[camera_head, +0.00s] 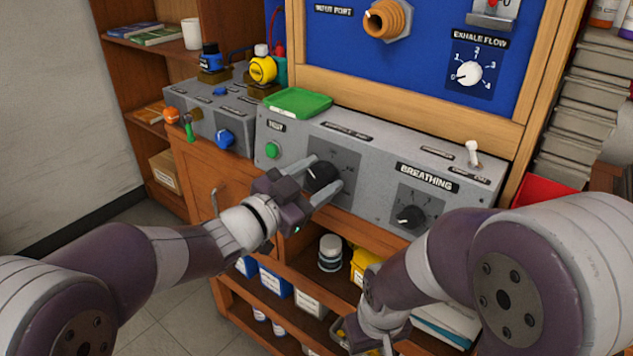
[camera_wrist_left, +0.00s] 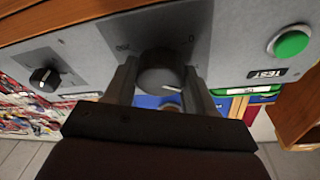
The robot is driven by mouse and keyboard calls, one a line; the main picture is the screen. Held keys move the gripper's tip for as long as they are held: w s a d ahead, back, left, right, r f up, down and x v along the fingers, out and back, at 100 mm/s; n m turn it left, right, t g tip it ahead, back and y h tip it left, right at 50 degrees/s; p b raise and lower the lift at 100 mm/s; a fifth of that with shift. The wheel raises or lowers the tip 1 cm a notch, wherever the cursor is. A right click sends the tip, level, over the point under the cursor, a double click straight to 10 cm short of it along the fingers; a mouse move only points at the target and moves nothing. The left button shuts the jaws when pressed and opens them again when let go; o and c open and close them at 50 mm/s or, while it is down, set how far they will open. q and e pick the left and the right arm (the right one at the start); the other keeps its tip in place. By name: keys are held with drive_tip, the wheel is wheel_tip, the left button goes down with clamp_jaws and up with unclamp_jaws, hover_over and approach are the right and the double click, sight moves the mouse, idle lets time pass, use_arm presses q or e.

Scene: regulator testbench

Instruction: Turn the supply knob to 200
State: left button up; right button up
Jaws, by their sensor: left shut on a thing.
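The supply knob (camera_head: 321,174) is a round black knob on a dark square plate on the grey console front. It also shows in the left wrist view (camera_wrist_left: 158,68), with a white pointer mark on its rim and small, hard-to-read scale numbers around it. My left gripper (camera_head: 324,181) is shut on the knob, one finger on each side; both fingers show in the wrist view (camera_wrist_left: 160,85). My right gripper (camera_head: 362,338) hangs low at the bottom of the head view, partly hidden, away from the console; its jaws cannot be made out.
The breathing knob (camera_head: 409,215) sits to the right on the same console, and a green test button (camera_head: 272,150) to the left. A green tray (camera_head: 298,102) and a toggle switch (camera_head: 472,152) are on top. Shelves with bottles and boxes are below.

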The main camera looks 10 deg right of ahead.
use_arm(q)
drive_tip(key=m+g, duration=0.1)
drive_tip(key=m, duration=0.4)
drive_tip(key=shift+f+g, duration=0.1)
drive_tip(key=shift+g, duration=0.3)
drive_tip(key=m+g, duration=0.1)
drive_tip(key=m, duration=0.7)
drive_tip(key=m+g+y+p, duration=0.1)
drive_tip(key=m, duration=0.2)
drive_tip(key=shift+y, duration=0.3)
drive_tip(key=m+y, duration=0.1)
drive_tip(key=m, duration=0.3)
drive_tip(key=shift+p, duration=0.3)
drive_tip(key=m+y, duration=0.1)
drive_tip(key=m, duration=0.3)
drive_tip(key=m+y, duration=0.1)
drive_tip(key=m, duration=0.2)
drive_tip(key=shift+t, duration=0.4)
drive_tip(key=m+y+b, duration=0.1)
drive_tip(key=m, duration=0.2)
drive_tip(key=shift+t, duration=0.4)
drive_tip(key=shift+m+t+y+b, duration=0.4)
drive_tip(key=shift+m+t+b, duration=0.2)
drive_tip(key=shift+m, duration=1)
drive_tip(key=shift+r, duration=0.2)
